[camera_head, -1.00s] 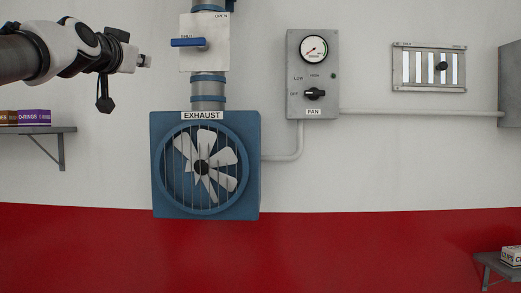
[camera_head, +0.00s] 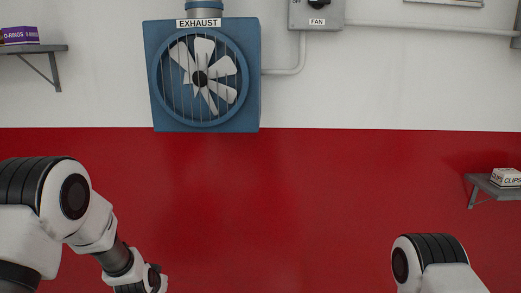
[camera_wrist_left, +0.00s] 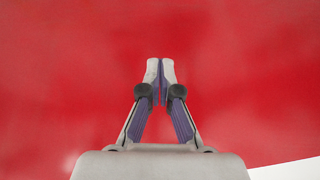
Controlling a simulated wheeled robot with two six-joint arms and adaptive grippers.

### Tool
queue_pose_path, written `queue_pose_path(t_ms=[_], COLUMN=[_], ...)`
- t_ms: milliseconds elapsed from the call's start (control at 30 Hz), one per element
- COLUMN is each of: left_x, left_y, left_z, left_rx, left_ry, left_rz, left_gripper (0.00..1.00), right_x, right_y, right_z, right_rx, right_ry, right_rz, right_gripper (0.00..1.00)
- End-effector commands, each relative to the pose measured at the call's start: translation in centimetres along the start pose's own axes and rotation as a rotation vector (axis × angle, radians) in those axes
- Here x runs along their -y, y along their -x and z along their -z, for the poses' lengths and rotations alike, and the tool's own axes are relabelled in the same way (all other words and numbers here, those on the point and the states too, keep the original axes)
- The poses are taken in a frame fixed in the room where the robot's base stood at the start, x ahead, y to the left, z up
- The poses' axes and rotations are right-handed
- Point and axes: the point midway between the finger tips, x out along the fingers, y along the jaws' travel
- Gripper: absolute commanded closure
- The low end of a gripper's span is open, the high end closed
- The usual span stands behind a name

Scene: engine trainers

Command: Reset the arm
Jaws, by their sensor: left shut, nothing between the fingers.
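My left gripper (camera_wrist_left: 160,70) shows in the left wrist view with its two fingers together and nothing between them, in front of the plain red lower wall (camera_wrist_left: 60,80). In the head view my left arm (camera_head: 85,215) is folded low at the left, and its gripper is below the picture's edge. My right arm (camera_head: 435,265) shows only a joint at the bottom right; its gripper is out of view.
The blue exhaust fan (camera_head: 255,75) hangs on the white wall above the arms. The fan control box (camera_head: 318,10) is partly cut off at the top. Shelves with boxes stick out at the left (camera_head: 45,48) and right (camera_head: 490,187). The red wall between the arms is clear.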

Motion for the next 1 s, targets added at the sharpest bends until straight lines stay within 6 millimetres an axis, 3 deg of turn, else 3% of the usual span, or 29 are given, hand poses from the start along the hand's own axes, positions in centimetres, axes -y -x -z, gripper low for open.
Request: queue_pose_path(t_ms=[33, 167, 300, 433, 500, 600, 1000], left_x=[-0.6, -1.8, -3.2, -4.2, -4.5, -4.8, -4.8], left_y=[-0.8, -0.8, 2.3, 6.8, 8.8, 10.3, 10.4], left_z=[-5.0, -16.9, -29.2, -37.7, -40.4, -42.1, -42.1], left_rx=[0.071, 0.238, 0.426, 0.578, 0.632, 0.670, 0.671], left_ry=[0.003, 0.019, 0.044, 0.072, 0.085, 0.093, 0.095], left_rz=[-0.006, -0.023, -0.045, -0.064, -0.070, -0.075, -0.075], left_gripper=[1.00, 1.00, 1.00, 1.00, 1.00, 1.00, 1.00], right_x=[0.0, 0.0, 0.0, 0.0, 0.0, 0.0, 0.0], right_y=[-0.2, -0.4, -0.7, -0.9, -0.9, -0.9, -0.9], right_z=[0.0, 0.0, 0.0, 0.0, 0.0, 0.0, 0.0], right_rx=[0.000, 0.000, 0.000, 0.000, 0.000, 0.000, 0.000], right_ry=[0.000, 0.000, 0.000, 0.000, 0.000, 0.000, 0.000], right_rz=[0.000, 0.000, 0.000, 0.000, 0.000, 0.000, 0.000], right_gripper=[0.60, 0.60, 0.60, 0.60, 0.60, 0.60, 0.60])
